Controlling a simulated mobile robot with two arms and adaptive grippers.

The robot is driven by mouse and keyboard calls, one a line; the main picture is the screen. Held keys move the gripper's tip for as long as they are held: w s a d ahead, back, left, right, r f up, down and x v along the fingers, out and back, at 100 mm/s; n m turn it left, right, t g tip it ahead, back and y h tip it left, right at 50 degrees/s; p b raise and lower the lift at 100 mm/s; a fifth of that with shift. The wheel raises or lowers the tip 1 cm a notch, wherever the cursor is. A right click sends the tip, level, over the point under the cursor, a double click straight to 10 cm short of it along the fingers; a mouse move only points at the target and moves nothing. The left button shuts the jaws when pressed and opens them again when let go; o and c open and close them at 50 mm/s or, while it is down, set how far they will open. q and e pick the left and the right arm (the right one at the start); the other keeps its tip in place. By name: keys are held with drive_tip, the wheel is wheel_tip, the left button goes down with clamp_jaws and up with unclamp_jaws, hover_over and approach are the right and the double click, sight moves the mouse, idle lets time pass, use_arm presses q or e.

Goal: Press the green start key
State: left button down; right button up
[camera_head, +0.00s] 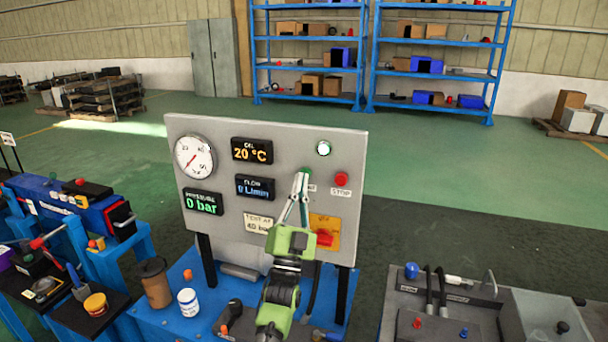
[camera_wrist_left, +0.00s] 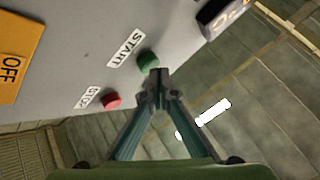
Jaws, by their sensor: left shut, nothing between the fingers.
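The grey control panel (camera_head: 290,140) stands upright on a blue bench. The green start key (camera_wrist_left: 148,58) shows in the left wrist view beside the START label (camera_wrist_left: 126,48). In the head view only a sliver of green shows above my fingertips. My left gripper (camera_wrist_left: 157,74) is shut and empty, its tips right at the lower edge of the green key. I cannot tell whether they touch it. In the head view my left gripper (camera_head: 302,178) points up at the panel. The red stop key (camera_head: 341,179) is to its right, and a white-green lamp (camera_head: 323,148) is above.
A yellow plate with a red switch (camera_head: 324,231) is below the stop key. A round gauge (camera_head: 195,157) and displays are on the panel's left. A brown cup (camera_head: 154,283) and white jar (camera_head: 188,302) stand on the blue bench (camera_head: 150,327). Another bench is at right.

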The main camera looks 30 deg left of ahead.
use_arm(q)
drive_tip(key=shift+s+d, duration=0.1)
drive_tip(key=shift+s, duration=0.35)
drive_tip(key=shift+s+d+p, duration=0.2)
drive_tip(key=shift+s+p, duration=0.25)
drive_tip(key=shift+s, duration=0.35)
drive_tip(key=shift+s+d+p, duration=0.2)
drive_tip(key=shift+s+p, duration=0.25)
drive_tip(key=shift+s, duration=0.4)
drive_tip(key=shift+s+d+p, duration=0.2)
drive_tip(key=shift+s+p, duration=0.25)
drive_tip(key=shift+s, duration=0.35)
